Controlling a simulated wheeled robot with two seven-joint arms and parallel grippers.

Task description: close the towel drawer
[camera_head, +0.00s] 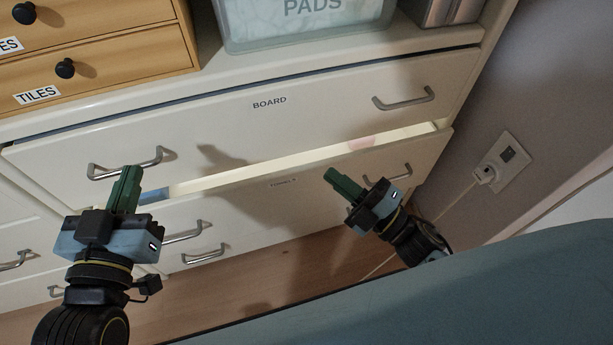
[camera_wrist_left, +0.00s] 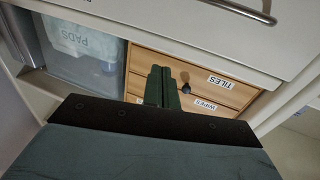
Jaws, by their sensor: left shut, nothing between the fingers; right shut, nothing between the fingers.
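The towel drawer (camera_head: 300,190), with a small label on its front, is partly open below the BOARD drawer. A lit gap shows along its top edge, with a blue patch and a pinkish patch inside. It has a metal handle at the left (camera_head: 185,236) and one at the right (camera_head: 392,180). My left gripper (camera_head: 127,185) is shut and empty in front of the left part of the drawers, hiding the towel drawer's left end. My right gripper (camera_head: 340,184) is shut and empty in front of the towel drawer's right half. I cannot tell whether either touches it.
The BOARD drawer (camera_head: 235,120) has two metal handles and a dark gap above it. A wooden drawer box (camera_head: 120,60) and a PADS bin (camera_head: 290,40) stand on top. A wall socket (camera_head: 505,160) with a cord is at right. A teal couch surface (camera_head: 480,290) fills the lower right.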

